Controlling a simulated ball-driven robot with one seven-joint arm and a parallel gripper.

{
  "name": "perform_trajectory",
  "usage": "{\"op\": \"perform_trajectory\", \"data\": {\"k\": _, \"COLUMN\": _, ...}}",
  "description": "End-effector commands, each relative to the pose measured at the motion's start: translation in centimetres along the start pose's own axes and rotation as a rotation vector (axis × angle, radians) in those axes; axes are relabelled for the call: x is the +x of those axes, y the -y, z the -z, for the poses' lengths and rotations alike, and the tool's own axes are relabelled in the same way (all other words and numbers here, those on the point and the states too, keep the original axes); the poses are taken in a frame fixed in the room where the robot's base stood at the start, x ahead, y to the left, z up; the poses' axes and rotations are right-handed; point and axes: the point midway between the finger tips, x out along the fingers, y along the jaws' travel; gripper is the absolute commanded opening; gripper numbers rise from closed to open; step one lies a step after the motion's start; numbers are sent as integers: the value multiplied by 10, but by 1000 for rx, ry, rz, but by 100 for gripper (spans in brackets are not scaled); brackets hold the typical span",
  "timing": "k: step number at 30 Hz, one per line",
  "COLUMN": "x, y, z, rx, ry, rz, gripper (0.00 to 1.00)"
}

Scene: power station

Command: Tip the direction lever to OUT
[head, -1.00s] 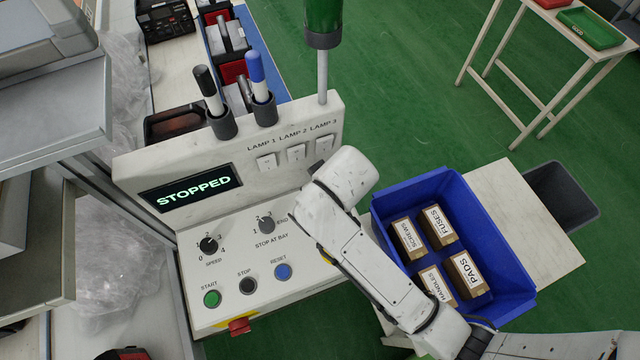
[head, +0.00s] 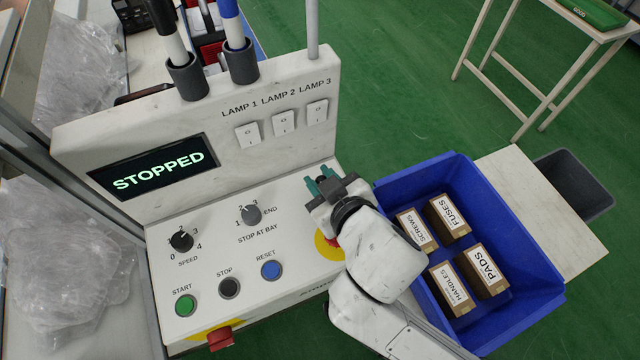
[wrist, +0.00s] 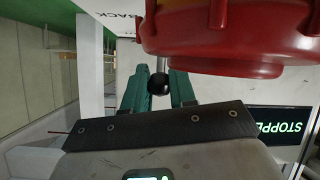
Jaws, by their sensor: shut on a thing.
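The direction lever shows in the wrist view as a black ball knob (wrist: 158,84) on a thin metal rod. My gripper (wrist: 161,78) has its green fingers shut on it, one on each side. In the head view my gripper (head: 320,182) is at the right end of the sloping panel, below the lamp switches, and the lever is hidden there. Part of a label ending in "ACK" (wrist: 124,20) shows upside down beyond the fingers in the wrist view. No OUT label can be read.
A large red knob (wrist: 230,35) is close above the fingers in the wrist view. The console (head: 110,205) reads STOPPED on its display (head: 158,170). A blue bin (head: 520,300) with several boxes stands beside my arm on the right.

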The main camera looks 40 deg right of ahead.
Motion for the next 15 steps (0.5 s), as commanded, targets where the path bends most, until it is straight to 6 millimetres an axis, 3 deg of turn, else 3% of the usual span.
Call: {"op": "perform_trajectory", "data": {"k": 15, "x": -3, "y": 1, "z": -2, "rx": -2, "ry": -60, "rz": -17, "gripper": 0}}
